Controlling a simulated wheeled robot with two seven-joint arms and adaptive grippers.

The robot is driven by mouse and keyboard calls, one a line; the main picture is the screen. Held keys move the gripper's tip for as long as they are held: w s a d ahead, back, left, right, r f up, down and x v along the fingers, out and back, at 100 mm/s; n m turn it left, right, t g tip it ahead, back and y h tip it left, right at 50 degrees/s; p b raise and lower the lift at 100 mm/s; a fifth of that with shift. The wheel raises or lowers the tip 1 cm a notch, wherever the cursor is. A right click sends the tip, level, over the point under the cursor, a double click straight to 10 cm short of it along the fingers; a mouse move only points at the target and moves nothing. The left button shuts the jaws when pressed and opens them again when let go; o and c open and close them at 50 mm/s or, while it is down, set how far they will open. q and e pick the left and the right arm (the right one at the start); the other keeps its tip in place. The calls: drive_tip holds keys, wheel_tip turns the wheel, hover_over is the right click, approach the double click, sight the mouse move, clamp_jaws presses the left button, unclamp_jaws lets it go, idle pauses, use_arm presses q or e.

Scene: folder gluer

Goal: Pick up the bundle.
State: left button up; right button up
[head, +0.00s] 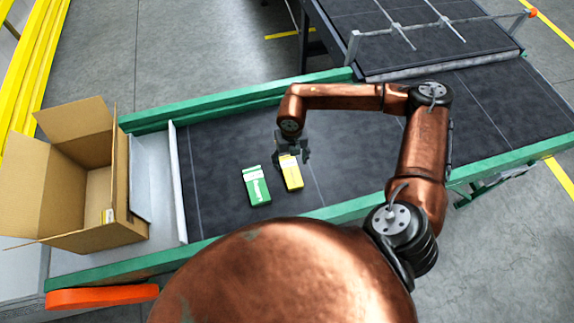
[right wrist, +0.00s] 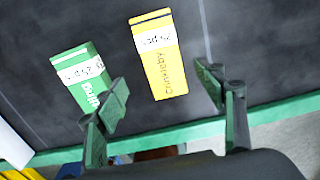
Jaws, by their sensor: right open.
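A yellow bundle (head: 292,174) with a white band lies on the dark conveyor belt. A green bundle (head: 257,188), also with a white band, lies just left of it. My right gripper (head: 292,155) is over the far end of the yellow bundle and hides part of it. In the right wrist view the fingers (right wrist: 163,84) are spread apart and empty. There the yellow bundle (right wrist: 159,73) shows in the gap between them, and the green bundle (right wrist: 83,77) is partly hidden behind the left finger. I cannot tell the exact height above the belt. My left gripper is not in view.
An open cardboard box (head: 85,205) stands left of the belt (head: 225,150), beyond a light metal edge strip (head: 178,185). Green rails (head: 345,209) border the belt. A second conveyor with a metal bar (head: 440,27) stands at the back right. The belt left of the bundles is clear.

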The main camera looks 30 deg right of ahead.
sight(291, 171)
wheel_tip(291, 171, down, 4)
drive_tip(key=shift+d+r+p, duration=0.1)
drive_tip(key=shift+r+p, duration=0.05)
drive_tip(key=shift+p, duration=0.2)
wheel_tip(291, 171, down, 3)
drive_tip(key=shift+d+f, duration=0.15)
drive_tip(key=shift+f, duration=0.05)
drive_tip(key=shift+w, duration=0.1)
drive_tip(key=c, duration=1.3)
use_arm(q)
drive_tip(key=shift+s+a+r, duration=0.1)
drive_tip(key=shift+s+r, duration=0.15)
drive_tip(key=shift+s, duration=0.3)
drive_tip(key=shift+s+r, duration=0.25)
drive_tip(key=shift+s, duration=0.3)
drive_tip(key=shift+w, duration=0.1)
use_arm(e)
drive_tip(key=shift+r, duration=0.1)
